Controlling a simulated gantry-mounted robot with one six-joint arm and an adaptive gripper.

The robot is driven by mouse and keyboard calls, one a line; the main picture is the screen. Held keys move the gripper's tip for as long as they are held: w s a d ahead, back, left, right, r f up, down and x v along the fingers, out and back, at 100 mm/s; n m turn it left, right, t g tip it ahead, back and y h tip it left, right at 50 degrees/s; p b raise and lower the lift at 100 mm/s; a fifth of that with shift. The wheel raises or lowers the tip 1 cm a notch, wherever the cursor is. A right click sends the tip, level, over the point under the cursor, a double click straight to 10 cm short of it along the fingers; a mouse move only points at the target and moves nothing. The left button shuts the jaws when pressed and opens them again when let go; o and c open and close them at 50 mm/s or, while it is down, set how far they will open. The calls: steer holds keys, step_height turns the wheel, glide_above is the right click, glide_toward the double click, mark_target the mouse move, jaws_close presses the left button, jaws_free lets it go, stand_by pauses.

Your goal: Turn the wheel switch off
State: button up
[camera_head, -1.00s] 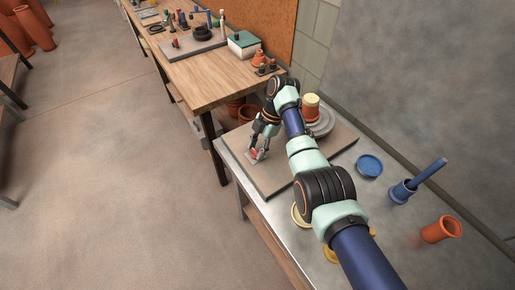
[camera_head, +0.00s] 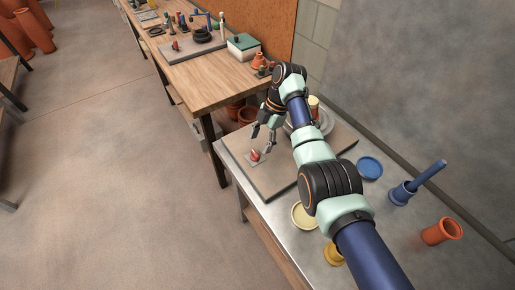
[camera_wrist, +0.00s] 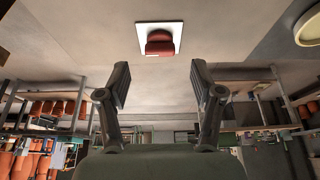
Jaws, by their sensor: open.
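The switch is a small red knob (camera_head: 255,155) on a pale square plate, set on the grey-brown board (camera_head: 287,178) on the metal table. In the wrist view the red knob (camera_wrist: 159,42) sits on its white plate (camera_wrist: 176,28), beyond the fingertips and in line with the gap between them. My gripper (camera_head: 263,141) is open and empty, a little above the knob and apart from it. In the wrist view the two fingers of my gripper (camera_wrist: 159,82) stand wide apart. Part of the wheel (camera_head: 322,127) behind the knob is hidden by my arm.
A yellow-topped pot (camera_head: 314,103) stands by the wheel. On the metal table are a blue dish (camera_head: 369,168), a blue cup with a stick (camera_head: 402,191), an orange pot (camera_head: 442,230), a cream bowl (camera_head: 304,215) and a yellow piece (camera_head: 333,254). A wooden table (camera_head: 205,82) stands beyond.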

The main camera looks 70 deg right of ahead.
steer(key=v, duration=0.7)
steer(key=shift+r, duration=0.35)
